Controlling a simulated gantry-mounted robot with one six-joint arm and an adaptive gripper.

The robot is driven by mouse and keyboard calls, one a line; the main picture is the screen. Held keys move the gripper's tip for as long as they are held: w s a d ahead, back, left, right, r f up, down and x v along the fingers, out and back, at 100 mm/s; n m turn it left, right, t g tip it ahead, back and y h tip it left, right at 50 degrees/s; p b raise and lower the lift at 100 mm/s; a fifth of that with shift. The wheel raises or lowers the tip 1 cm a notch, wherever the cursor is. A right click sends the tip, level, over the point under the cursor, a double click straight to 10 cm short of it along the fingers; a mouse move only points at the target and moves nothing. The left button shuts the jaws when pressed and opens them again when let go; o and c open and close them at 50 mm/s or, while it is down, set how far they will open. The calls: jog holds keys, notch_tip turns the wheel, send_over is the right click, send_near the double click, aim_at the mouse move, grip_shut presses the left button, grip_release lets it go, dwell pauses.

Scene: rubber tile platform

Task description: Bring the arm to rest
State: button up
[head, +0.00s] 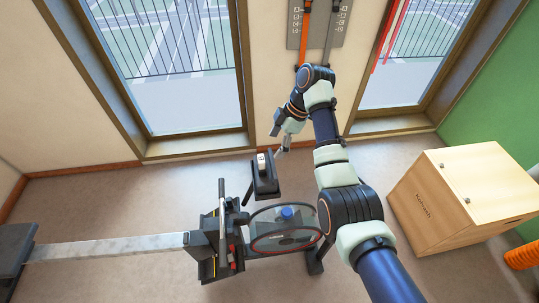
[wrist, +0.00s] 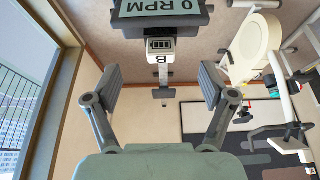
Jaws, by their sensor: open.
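My gripper (head: 281,139) hangs in the air at the end of my bent arm, in front of the wall between the two windows in the head view. In the wrist view its two fingers (wrist: 158,84) are spread wide apart with nothing held between them.
The rowing machine (head: 110,247) with its round flywheel (head: 286,230) stands below my gripper. A wooden box (head: 464,195) is at the right. A wall rack (head: 320,22) holds straps. White exercise equipment (wrist: 256,45) shows in the wrist view.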

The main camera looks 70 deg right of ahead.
jog(key=shift+v, duration=1.15)
jog(key=w+a+f+m+t+h, duration=0.15)
jog(key=w+a+f, duration=0.25)
jog(key=w+a, duration=0.85)
jog(key=w+a+r+m+t+h, duration=0.1)
jog(key=a+t, duration=0.1)
jog(key=a, duration=1.2)
jog(key=a+r+m+t+h, duration=0.1)
jog(key=a+m+t, duration=0.1)
jog(key=a, duration=1.1)
jog(key=s+a+r+m+t+y, duration=0.1)
jog(key=s+a+r+t, duration=0.15)
jog(key=s+a, duration=0.2)
jog(key=s+a+r+m+t, duration=0.1)
jog(key=s+a+r, duration=0.2)
jog(key=a, duration=0.3)
notch_tip(320, 180, up, 19)
jog(key=p, duration=1.9)
jog(key=shift+w+d+p, duration=0.2)
jog(key=shift+w+p, duration=0.1)
jog(key=shift+w, duration=0.1)
